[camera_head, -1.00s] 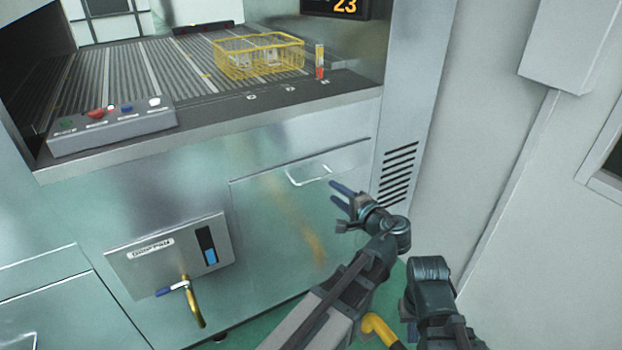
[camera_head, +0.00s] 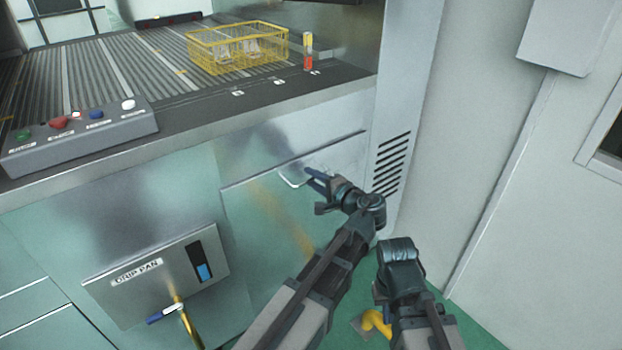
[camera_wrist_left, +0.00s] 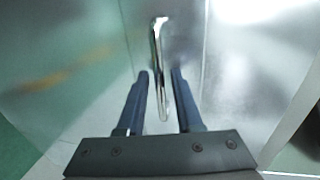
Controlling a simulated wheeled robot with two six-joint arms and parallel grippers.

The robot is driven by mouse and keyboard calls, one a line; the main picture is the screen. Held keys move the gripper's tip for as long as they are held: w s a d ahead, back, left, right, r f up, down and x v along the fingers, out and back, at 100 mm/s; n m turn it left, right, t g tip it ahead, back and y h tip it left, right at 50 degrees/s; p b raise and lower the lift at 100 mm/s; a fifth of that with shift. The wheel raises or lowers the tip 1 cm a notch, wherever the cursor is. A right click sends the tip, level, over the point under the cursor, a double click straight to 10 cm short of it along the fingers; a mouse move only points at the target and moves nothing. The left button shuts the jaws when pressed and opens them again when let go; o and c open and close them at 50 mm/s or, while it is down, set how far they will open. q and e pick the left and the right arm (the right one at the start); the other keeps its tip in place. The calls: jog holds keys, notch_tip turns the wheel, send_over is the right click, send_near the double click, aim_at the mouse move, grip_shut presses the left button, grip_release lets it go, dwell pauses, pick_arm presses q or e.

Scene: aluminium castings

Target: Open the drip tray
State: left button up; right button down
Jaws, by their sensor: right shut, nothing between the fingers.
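A flat steel front panel (camera_head: 262,235) with a thin bar handle (camera_head: 289,181) near its top edge sits in the machine's lower front, flush with the housing. My left gripper (camera_head: 312,190) is at the right part of this handle. In the left wrist view the handle (camera_wrist_left: 157,55) runs between the two separated fingers (camera_wrist_left: 158,100), with a gap on both sides. A box labelled DRIP PAN (camera_head: 150,268) with a level gauge sticks out at lower left. My right gripper (camera_head: 380,291) hangs low beside the left arm, its fingers mostly hidden.
A brass drain pipe (camera_head: 190,325) with a blue-handled valve hangs from the labelled box. A button console (camera_head: 80,138) and a yellow wire basket (camera_head: 236,50) stand above on the conveyor. A vent column and wall bound the right side. Green floor shows at bottom right.

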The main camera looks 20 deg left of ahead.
pick_arm(q)
grip_shut()
dwell(1.2)
